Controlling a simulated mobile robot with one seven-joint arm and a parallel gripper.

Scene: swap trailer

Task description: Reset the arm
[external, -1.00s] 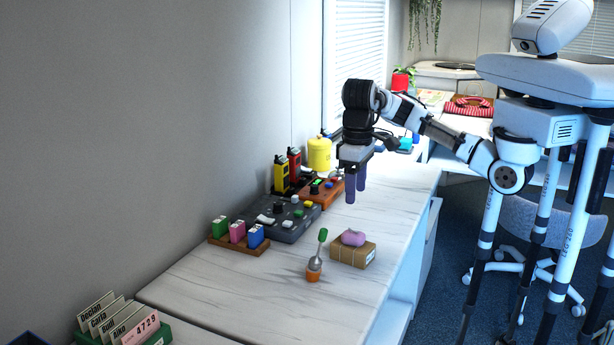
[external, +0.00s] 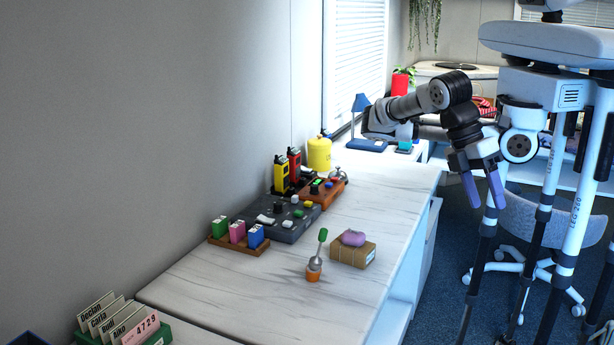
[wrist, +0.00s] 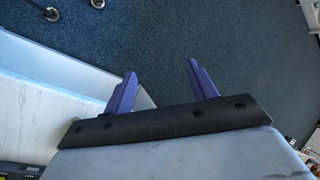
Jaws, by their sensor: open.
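My gripper (external: 484,188) hangs in the air to the right of the counter's front edge, over the floor side. Its two purple fingers point down and stand apart with nothing between them. In the wrist view my gripper (wrist: 165,85) shows both fingers spread over blue carpet. My arm is folded back close to my body, with the elbow raised.
An office chair (external: 520,235) stands below my arm.

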